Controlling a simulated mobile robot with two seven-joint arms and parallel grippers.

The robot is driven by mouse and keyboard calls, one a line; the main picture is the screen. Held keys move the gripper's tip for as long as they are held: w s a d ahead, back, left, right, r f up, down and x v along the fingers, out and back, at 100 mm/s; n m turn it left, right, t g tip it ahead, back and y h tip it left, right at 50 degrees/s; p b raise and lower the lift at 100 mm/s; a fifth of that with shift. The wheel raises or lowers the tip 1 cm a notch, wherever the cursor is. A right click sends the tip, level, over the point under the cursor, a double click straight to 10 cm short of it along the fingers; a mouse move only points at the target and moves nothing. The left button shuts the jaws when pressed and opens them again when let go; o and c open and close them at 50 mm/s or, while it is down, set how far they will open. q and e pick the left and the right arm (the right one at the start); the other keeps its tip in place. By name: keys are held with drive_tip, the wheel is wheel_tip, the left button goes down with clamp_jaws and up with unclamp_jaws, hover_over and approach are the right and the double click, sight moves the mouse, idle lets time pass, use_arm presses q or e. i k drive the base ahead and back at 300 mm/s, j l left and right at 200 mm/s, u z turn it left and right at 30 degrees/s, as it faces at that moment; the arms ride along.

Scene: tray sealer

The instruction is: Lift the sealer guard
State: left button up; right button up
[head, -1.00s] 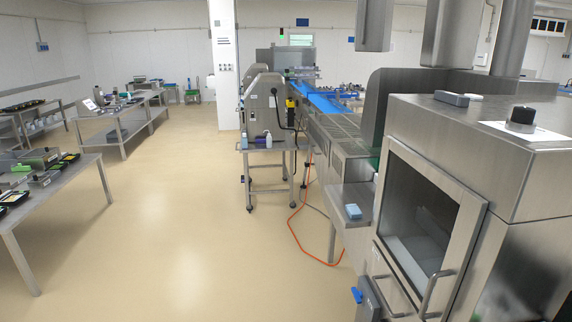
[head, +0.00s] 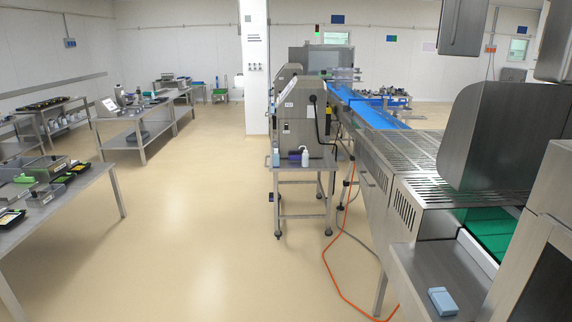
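No part is marked as the sealer guard, and I cannot tell for certain which one it is. A steel machine (head: 553,185) stands at the right edge, cut off by the frame. Part of its front door frame (head: 512,272) and a dark window (head: 540,285) show at the lower right. I cannot tell whether this door is fully shut, and its handle is out of view. Neither of my grippers is in view.
A steel shelf (head: 418,270) with a blue block (head: 442,301) juts out beside the machine. A conveyor (head: 375,155) runs away behind it. An orange hose (head: 331,275) lies on the floor. A steel table (head: 70,190) stands left. The middle floor (head: 195,220) is clear.

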sight(367, 138)
drive_tip(key=i+z, duration=0.1)
drive_tip(key=i, duration=0.45)
drive_tip(key=i+j+z, duration=0.1)
drive_tip(key=i, duration=0.45)
drive_tip(key=i+j+z, duration=0.15)
drive_tip(key=i, duration=0.35)
drive_tip(key=i+j+z, duration=0.15)
drive_tip(key=i+z, duration=0.2)
drive_tip(key=i+j+z, duration=0.9)
drive_tip(key=i, duration=0.2)
drive_tip(key=i+j+z, duration=0.25)
drive_tip(key=i, duration=0.2)
drive_tip(key=l, duration=0.1)
